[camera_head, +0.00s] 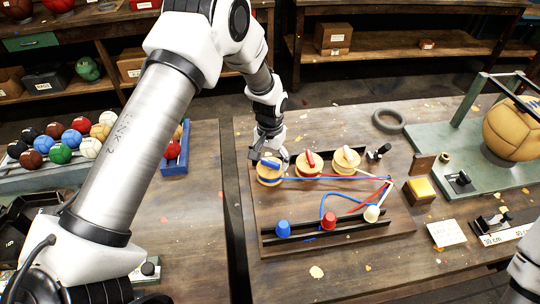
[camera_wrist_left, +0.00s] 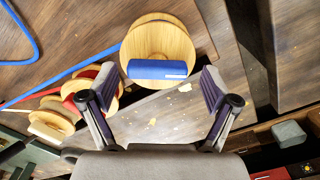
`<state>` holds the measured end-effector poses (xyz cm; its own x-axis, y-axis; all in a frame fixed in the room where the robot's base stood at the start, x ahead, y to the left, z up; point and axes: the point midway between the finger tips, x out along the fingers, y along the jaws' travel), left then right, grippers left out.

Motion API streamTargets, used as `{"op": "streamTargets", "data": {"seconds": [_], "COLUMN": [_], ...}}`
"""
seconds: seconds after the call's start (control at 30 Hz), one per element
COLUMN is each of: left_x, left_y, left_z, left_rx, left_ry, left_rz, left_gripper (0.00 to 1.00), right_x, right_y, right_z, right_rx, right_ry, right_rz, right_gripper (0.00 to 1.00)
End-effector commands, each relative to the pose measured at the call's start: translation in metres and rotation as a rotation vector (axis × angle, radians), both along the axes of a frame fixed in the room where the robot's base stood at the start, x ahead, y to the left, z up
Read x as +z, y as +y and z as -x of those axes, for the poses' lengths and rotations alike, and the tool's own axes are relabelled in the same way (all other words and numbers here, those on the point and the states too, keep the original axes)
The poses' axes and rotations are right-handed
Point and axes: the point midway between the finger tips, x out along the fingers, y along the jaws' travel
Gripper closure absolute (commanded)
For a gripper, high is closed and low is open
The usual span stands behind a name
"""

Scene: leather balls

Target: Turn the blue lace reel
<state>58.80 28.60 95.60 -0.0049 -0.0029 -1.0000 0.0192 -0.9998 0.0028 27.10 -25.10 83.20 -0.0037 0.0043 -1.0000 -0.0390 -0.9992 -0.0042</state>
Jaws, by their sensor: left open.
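The blue lace reel (camera_head: 270,176) is a wooden spool with a blue handle bar on top, at the left end of a row on a dark wooden board (camera_head: 335,237). In the left wrist view its blue handle (camera_wrist_left: 158,69) lies across the pale wooden disc. My left gripper (camera_head: 266,156) is above the reel, open. In the wrist view its two fingers (camera_wrist_left: 168,92) stand on either side of the handle, apart from it. A blue lace (camera_head: 330,179) runs from the reel to the right.
A red-handled reel (camera_head: 309,165) and a cream-handled reel (camera_head: 345,160) stand close to the right. A ball (camera_head: 512,130) rests on a green stand.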

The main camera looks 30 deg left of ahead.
Motion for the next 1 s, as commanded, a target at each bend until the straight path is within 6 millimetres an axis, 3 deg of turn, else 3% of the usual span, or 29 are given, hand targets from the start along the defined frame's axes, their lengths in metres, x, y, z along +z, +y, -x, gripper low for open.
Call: {"op": "streamTargets", "data": {"seconds": [0.2, 0.37, 0.73, 1.0], "left_x": [-0.0010, -0.0009, -0.0022, -0.0030], "left_y": [-0.0002, -0.0002, -0.0003, -0.0003], "left_z": [-0.0002, -0.0001, 0.0003, 0.0003], "left_rx": [0.000, 0.000, -0.019, -0.135], "left_ry": [-0.001, -0.001, 0.000, 0.001], "left_rz": [0.000, 0.000, 0.000, 0.001], "left_gripper": [0.16, 0.73, 0.72, 0.72], "right_x": [-0.0003, -0.0003, -0.0012, -0.0035], "right_y": [0.0000, -0.0001, 0.0000, -0.0001], "right_z": [0.0000, 0.0001, 0.0001, 0.0001], "right_rx": [0.000, -0.001, 0.000, 0.000], "right_ry": [0.000, 0.000, 0.000, 0.000], "right_rz": [0.000, 0.000, 0.000, 0.000], "right_gripper": [0.35, 0.35, 0.35, 0.35]}}
